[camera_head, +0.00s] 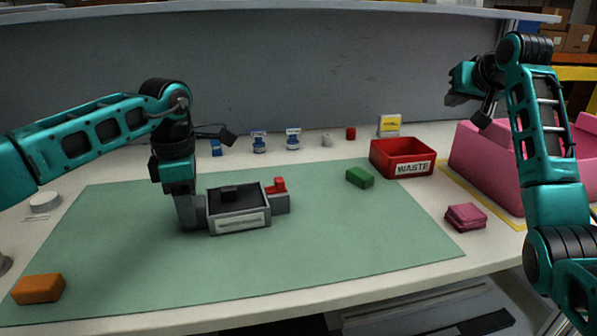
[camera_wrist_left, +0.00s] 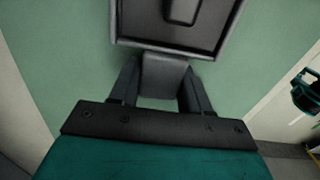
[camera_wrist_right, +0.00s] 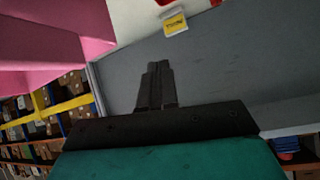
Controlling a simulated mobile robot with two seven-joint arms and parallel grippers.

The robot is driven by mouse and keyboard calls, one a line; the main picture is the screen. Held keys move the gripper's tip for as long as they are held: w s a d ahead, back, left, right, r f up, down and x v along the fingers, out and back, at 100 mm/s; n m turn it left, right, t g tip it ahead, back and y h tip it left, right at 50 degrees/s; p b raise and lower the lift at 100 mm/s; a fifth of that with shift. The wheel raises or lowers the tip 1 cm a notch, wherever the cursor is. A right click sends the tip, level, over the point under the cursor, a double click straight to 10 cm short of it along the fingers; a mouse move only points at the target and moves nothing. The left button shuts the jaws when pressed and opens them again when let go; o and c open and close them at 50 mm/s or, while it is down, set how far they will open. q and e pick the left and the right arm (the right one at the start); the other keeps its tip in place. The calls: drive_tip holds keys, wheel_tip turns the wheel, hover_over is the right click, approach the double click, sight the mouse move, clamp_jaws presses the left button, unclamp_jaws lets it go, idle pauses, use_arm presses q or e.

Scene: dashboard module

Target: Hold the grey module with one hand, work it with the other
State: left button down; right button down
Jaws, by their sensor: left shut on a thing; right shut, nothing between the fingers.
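The grey module (camera_head: 240,221) sits on the green mat (camera_head: 330,255), with a dark recessed top, a small black block in the recess, and a red part (camera_head: 277,186) on its right end. It also shows at the top of the left wrist view (camera_wrist_left: 148,30). My left gripper (camera_head: 199,212) is shut on the grey tab at the module's left end; the left wrist view shows the fingers (camera_wrist_left: 160,85) on either side of this tab. My right gripper (camera_head: 452,98) is shut and empty, raised high at the right; its closed fingers show in the right wrist view (camera_wrist_right: 157,85).
A red WASTE bin (camera_head: 385,169), a green block (camera_head: 360,177) and pink pieces (camera_head: 466,217) lie to the right. A large pink container (camera_head: 480,163) stands at the far right. An orange block (camera_head: 38,289) lies at front left. Small bottles (camera_head: 292,139) stand at the back.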

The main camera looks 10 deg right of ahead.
sight(276, 185)
drive_tip(key=s+a+f+n+g+y, duration=0.1)
drive_tip(key=s+a+n+g+y, duration=0.2)
drive_tip(key=a, duration=0.9)
drive_tip(key=s+a+f+n+g+y, duration=0.2)
drive_tip(key=s+a+n+g+y, duration=0.1)
drive_tip(key=a, duration=1)
drive_tip(key=shift+s+a+f+g+y, duration=0.15)
drive_tip(key=shift+s+a+g+y, duration=0.15)
drive_tip(key=shift+s+y, duration=0.7)
drive_tip(key=shift+w+f, duration=0.1)
drive_tip(key=shift+w, duration=0.1)
drive_tip(key=x, duration=1)
drive_tip(key=shift+a, duration=0.25)
drive_tip(key=a, duration=0.2)
drive_tip(key=shift+s+a, duration=0.15)
drive_tip(key=shift+a, duration=0.65)
